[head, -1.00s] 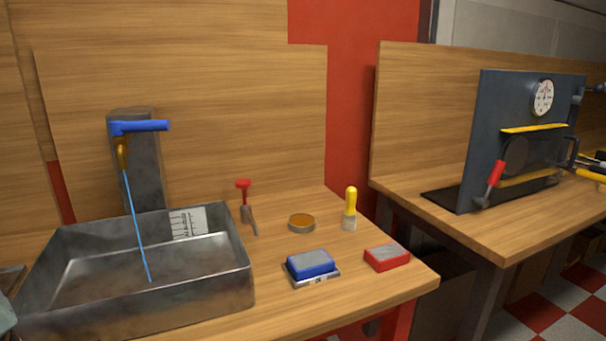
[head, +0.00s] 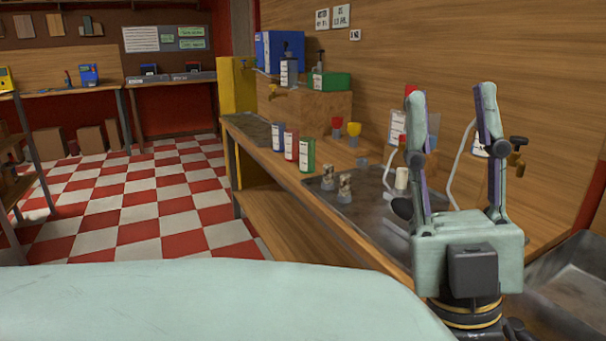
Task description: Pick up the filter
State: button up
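My gripper (head: 448,98) points up at the right of the head view, in front of the bench. Its two fingers are spread wide, with nothing seen held between them. I cannot tell for sure which thing is the filter. A small pale cylinder (head: 402,178) stands beyond the left finger, over the dark metal tray (head: 370,205). Two small metal-and-brass fittings (head: 345,188) stand at the near left of that tray. The gripper hides part of the tray and bench behind it.
Blue, red and green cans (head: 291,144) stand along the bench edge. Red and yellow funnel-shaped pieces (head: 354,129) are behind them. A blue box (head: 278,52) and a green box (head: 328,81) sit farther back. A metal basin (head: 575,285) is at the lower right. The checkered floor (head: 150,205) at left is clear.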

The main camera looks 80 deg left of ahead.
aim_at(328, 169)
jog(key=j+u, duration=0.2)
jog(key=u, duration=0.2)
jog(key=k+j+u, duration=0.1)
jog(key=j+u, duration=0.15)
jog(key=u, duration=0.15)
jog(key=j+u, duration=0.2)
jog(key=u, duration=0.2)
jog(key=j+u, duration=0.15)
jog(key=j, duration=0.25)
jog(key=i+j+u, duration=0.2)
jog(key=j, duration=0.15)
jog(key=j+u, duration=0.15)
jog(key=j, duration=0.25)
jog(key=i+j, duration=0.1)
jog(key=j, duration=0.5)
jog(key=i+j, duration=0.15)
jog(key=j, duration=0.15)
